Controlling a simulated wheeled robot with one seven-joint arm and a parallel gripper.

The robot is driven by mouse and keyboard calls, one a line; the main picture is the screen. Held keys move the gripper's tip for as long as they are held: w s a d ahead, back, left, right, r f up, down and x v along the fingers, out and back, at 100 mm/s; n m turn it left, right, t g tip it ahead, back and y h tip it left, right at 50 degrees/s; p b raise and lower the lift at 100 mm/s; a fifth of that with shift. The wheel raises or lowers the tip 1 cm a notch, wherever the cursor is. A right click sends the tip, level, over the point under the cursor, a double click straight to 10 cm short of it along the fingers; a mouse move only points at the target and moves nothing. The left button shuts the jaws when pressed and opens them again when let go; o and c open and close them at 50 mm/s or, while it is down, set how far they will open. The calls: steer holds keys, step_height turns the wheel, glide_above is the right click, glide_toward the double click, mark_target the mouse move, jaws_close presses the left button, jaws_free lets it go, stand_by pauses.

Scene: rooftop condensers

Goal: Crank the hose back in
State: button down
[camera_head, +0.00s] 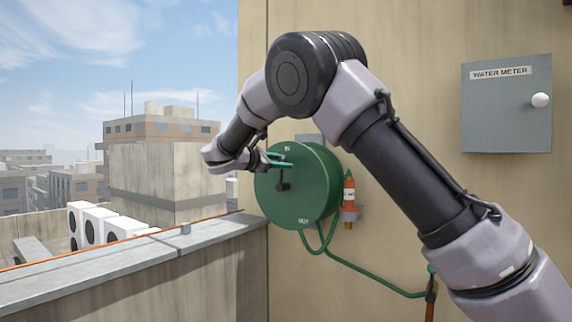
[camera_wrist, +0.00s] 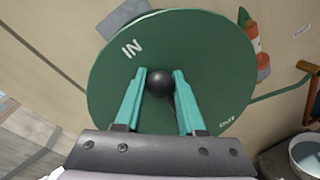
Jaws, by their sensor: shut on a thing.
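The round green hose reel (camera_head: 318,185) is mounted on the beige wall, with "IN" at the top of its face and small lettering too blurred to read at the bottom. It fills the middle of the wrist view (camera_wrist: 215,60). A dark crank (camera_head: 283,185) stands out from its face. My gripper (camera_head: 280,160) has teal fingers at the upper part of the face. In the wrist view, my gripper (camera_wrist: 160,80) is shut on the black crank knob (camera_wrist: 159,83). Green hose (camera_head: 372,281) loops below the reel and runs right to a pipe.
An orange bottle (camera_head: 349,192) sits in a holder just right of the reel. A grey water meter box (camera_head: 507,110) with a white knob is farther right. A parapet (camera_head: 130,256) with an orange line along it runs left. A bucket (camera_wrist: 308,150) shows at lower right.

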steer(key=shift+w+a+n, duration=0.15)
steer(key=shift+a+n, duration=0.2)
steer(key=shift+n, duration=0.15)
steer(key=c, duration=0.5)
jaws_free()
steer(key=f+v, duration=0.1)
steer(key=v, duration=0.9)
steer(key=shift+s+a+r, duration=0.2)
steer(key=shift+a+r, duration=0.15)
steer(key=shift+r, duration=0.1)
